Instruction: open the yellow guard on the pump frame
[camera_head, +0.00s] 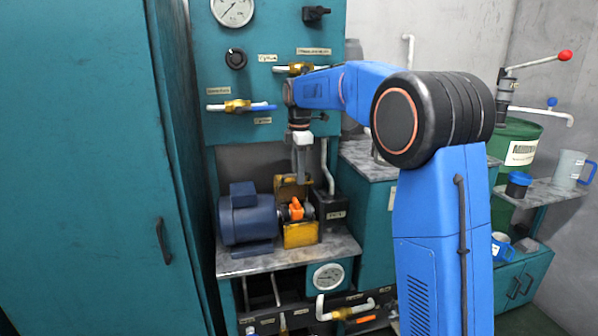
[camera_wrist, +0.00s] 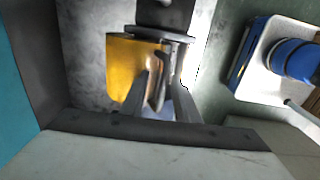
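The yellow guard (camera_head: 300,235) sits on the pump frame between the blue motor (camera_head: 245,218) and the dark pump block (camera_head: 330,208). A yellow panel stands upright at its back, and an orange coupling (camera_head: 296,209) shows in the gap in front of that panel. My gripper (camera_head: 301,178) points down at the upright panel, at its upper edge. In the wrist view a yellow panel (camera_wrist: 128,70) lies beside my gripper's fingers (camera_wrist: 162,75). The fingers overlap its right edge. Whether they grip it is unclear.
The metal shelf (camera_head: 262,264) carries the motor and guard. A teal panel with a brass valve (camera_head: 237,106) rises behind. A teal cabinet (camera_head: 85,200) closes off the left. A gauge (camera_head: 328,277) and white-handled pipes lie below. A green drum (camera_head: 516,150) stands at right.

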